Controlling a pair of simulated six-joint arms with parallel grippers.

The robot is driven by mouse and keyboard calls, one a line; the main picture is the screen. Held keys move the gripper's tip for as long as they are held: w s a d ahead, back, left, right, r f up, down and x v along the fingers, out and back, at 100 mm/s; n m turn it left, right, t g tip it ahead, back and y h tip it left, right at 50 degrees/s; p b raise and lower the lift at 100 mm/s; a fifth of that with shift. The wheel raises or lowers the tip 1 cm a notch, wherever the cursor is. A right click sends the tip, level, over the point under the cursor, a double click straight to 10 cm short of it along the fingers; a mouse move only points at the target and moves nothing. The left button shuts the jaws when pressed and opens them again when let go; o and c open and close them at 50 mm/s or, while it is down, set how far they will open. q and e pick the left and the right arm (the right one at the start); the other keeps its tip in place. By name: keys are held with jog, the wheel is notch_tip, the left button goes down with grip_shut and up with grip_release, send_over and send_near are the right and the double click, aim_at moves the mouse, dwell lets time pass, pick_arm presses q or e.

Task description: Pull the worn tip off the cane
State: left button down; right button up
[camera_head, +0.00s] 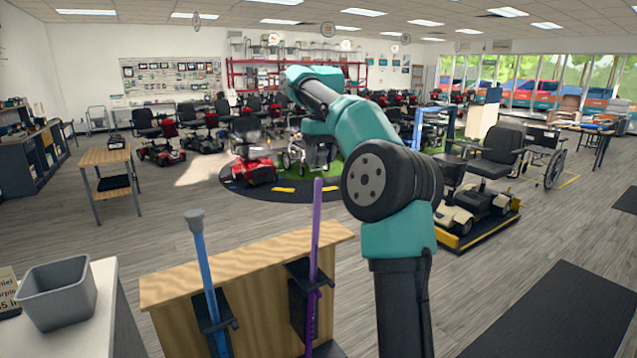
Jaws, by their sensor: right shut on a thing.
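A purple cane (315,230) stands upright in a black holder on the front of a wooden stand. Its upper end is bare purple, with no grey cap showing. A blue cane (205,265) stands to its left with a grey rubber tip (195,220) on its upper end. My right gripper (320,158) is small and dark, above the purple cane's top and apart from it. It is shut on what appears to be the worn tip, hard to make out against the chairs behind. My left gripper is out of view.
The wooden stand (250,262) carries both holders. A grey open bin (57,290) sits on a white counter (92,325) at the lower left. A small wooden table (105,156) stands behind. Scooters and chairs fill the background. Floor around the stand is clear.

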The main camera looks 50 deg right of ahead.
aim_at(319, 149)
jog(key=shift+r, duration=2.05)
jog(key=w+a+f+n, duration=0.2)
jog(key=w+a+f, duration=0.3)
jog(key=a, duration=0.8)
jog(key=w+a+f+n, duration=0.25)
jog(key=w+a, duration=0.45)
jog(key=a, duration=0.6)
jog(key=w+a+f+n, duration=0.2)
jog(key=w+a+f, duration=0.35)
jog(key=a, duration=0.85)
jog(key=s+a+f+n, duration=0.1)
jog(key=s+a+f, duration=0.3)
jog(key=a, duration=0.9)
jog(key=s+a+f+n, duration=0.2)
jog(key=a+f, duration=0.3)
jog(key=a, duration=0.8)
jog(key=s+a+f+n, duration=0.2)
jog(key=s+a+f, duration=0.2)
jog(key=a, duration=0.9)
jog(key=shift+s+a+f+g, duration=0.25)
jog(key=shift+s+g, duration=0.15)
jog(key=shift+s, duration=0.45)
